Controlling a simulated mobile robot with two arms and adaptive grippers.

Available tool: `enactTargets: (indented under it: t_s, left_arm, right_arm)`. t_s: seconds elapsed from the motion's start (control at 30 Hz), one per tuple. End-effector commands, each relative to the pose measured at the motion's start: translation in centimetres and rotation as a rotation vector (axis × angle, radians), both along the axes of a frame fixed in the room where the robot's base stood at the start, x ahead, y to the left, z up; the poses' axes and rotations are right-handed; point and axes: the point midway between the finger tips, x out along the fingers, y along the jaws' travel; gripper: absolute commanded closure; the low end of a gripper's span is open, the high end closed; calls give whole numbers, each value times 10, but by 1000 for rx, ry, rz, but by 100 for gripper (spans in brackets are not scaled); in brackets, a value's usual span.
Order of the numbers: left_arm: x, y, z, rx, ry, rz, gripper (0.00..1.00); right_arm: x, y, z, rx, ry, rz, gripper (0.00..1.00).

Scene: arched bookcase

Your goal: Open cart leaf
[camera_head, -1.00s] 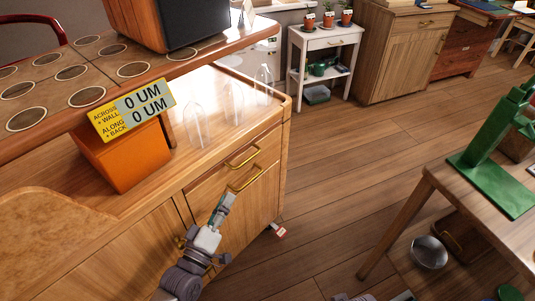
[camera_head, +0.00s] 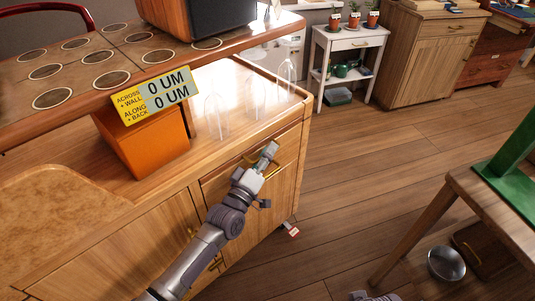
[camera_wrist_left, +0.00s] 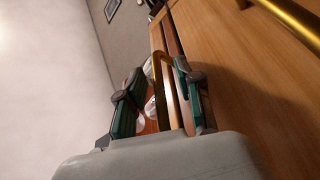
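The wooden cart (camera_head: 255,215) has a panelled front with brass handles. My left gripper (camera_head: 267,152) is at the upper brass handles near the cart's right end and partly covers them. In the left wrist view, the two green fingers of my left gripper (camera_wrist_left: 157,95) are apart, one on each side of a brass handle (camera_wrist_left: 163,72). I cannot tell whether they touch it. A second brass bar (camera_wrist_left: 290,18) crosses the top right corner there. The panels look closed, though my arm hides part of the front. My right gripper's fingers do not show.
A wooden table (camera_head: 480,200) with a green object (camera_head: 510,155) is at right. A metal bowl (camera_head: 446,264) is on the floor. Floor between is clear.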

Motion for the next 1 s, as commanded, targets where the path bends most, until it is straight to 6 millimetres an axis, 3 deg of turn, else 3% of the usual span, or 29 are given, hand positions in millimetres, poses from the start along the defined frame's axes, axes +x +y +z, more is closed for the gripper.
enactTargets:
  t_s: [0.23, 0.47, 1.0]
  left_arm:
    - [1, -1, 0, -1, 0, 0, 65]
    - [0, 0, 0, -1, 0, 0, 100]
    - [-4, -4, 0, -2, 3, -1, 100]
  right_arm:
    - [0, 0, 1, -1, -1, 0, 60]
    - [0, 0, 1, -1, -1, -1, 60]
    - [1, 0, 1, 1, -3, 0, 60]
